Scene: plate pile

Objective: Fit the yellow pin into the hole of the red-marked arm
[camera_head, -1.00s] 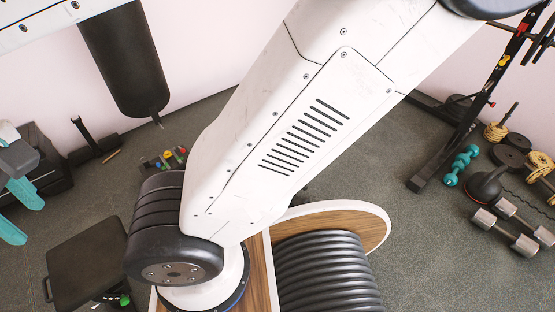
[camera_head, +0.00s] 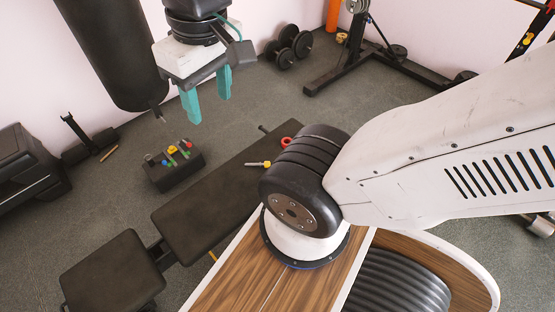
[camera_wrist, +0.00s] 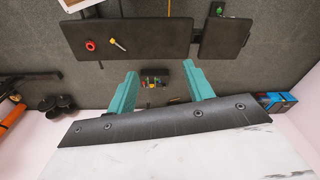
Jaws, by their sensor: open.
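My gripper (camera_head: 208,107) hangs in the upper left of the head view, two teal fingers apart with nothing between them. In the wrist view my gripper (camera_wrist: 160,88) is also open. A dark block (camera_head: 176,175) with small coloured parts stands beside the bench, below my gripper in the head view. One part has a red end (camera_head: 187,143), perhaps the red-marked arm; its hole cannot be made out. The block (camera_wrist: 153,85) shows between my fingers in the wrist view.
A black punching bag (camera_head: 112,45) hangs left of my gripper. Dumbbells (camera_head: 289,46) and a rack (camera_head: 345,65) stand behind. Grey floor around the block is mostly clear.

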